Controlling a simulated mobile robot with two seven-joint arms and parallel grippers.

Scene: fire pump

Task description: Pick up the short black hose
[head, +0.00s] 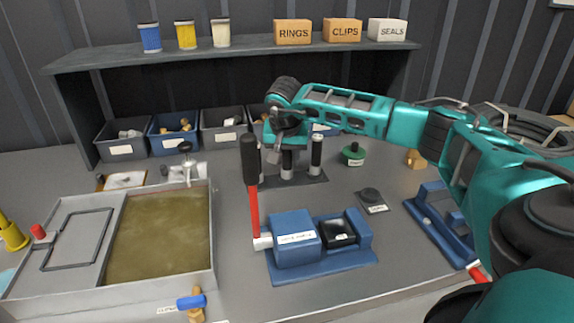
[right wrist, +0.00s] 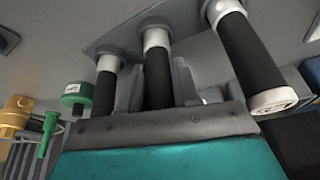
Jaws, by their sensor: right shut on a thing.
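Black hoses with pale end collars stand upright on a dark base plate (head: 300,178) in the middle of the bench. My right gripper (head: 287,147) reaches down onto the middle hose (head: 287,160). In the right wrist view, its grey fingers (right wrist: 158,85) close on both sides of that middle hose (right wrist: 157,75). The hose appears still at its place on the plate. Another hose (head: 316,153) stands on the right, apart from the gripper. A third hose (right wrist: 245,50) shows in the right wrist view. The middle hose's far end is hidden by the gripper. My left gripper is out of view.
A green-topped part (head: 354,152) is to the right. Bins (head: 223,128) stand behind under a shelf. A grey tank (head: 150,240) fills the left.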

